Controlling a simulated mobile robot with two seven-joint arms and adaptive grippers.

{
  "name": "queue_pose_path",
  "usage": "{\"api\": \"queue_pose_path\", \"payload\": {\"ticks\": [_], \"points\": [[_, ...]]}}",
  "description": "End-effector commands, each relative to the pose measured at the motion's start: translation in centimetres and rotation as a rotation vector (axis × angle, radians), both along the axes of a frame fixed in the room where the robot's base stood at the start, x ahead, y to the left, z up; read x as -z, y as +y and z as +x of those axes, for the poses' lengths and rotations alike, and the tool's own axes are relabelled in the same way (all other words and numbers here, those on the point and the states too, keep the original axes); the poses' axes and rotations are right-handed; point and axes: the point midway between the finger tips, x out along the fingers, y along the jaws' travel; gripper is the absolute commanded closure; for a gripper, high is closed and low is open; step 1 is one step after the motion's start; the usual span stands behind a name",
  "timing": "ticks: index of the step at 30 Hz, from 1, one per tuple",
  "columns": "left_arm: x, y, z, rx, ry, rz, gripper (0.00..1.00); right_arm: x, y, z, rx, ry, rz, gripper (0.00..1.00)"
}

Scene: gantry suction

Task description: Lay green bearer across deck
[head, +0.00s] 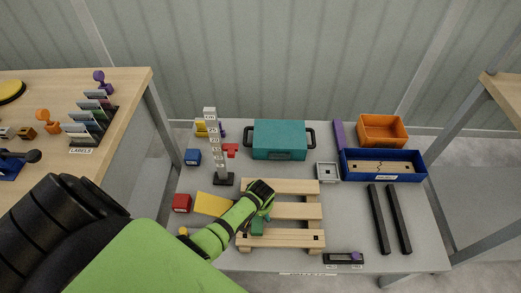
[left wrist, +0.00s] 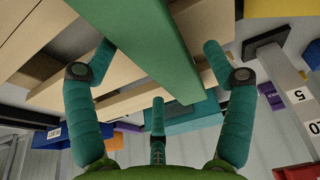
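The green bearer (left wrist: 165,50) runs between the fingers of my left gripper (left wrist: 157,45) in the left wrist view, crossing the slats of the wooden deck (left wrist: 120,103). In the head view part of the bearer (head: 258,226) shows over the deck (head: 298,186), below my left gripper (head: 264,203); the arm and hand hide the rest. The left gripper's fingers stand apart on either side of the bearer, with a gap at the right finger. Whether the bearer rests fully on the slats is unclear. My right gripper is not in view.
A teal case (head: 280,140) stands behind the deck and a numbered white post (head: 215,145) stands to its left. A blue bin (head: 383,166), an orange bin (head: 381,130) and two black bars (head: 378,220) lie to the right. A small grey tray (head: 327,171) sits near the deck.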

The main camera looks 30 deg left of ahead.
Motion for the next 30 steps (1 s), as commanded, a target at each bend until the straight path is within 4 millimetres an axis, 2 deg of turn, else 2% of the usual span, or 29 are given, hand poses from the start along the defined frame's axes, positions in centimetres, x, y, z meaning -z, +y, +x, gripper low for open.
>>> {"api": "queue_pose_path", "payload": {"ticks": [7, 11, 30], "points": [[-0.1, 0.0, -0.1, 0.0, 0.001, -0.001, 0.17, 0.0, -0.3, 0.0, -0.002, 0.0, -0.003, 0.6], [-0.9, -0.2, -0.2, 0.0, -0.001, 0.0, 0.17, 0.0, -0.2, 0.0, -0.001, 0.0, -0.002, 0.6], [-10.4, -1.7, -2.7, -0.001, -0.002, -0.001, 0.17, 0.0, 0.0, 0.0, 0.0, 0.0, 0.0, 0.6]]}}
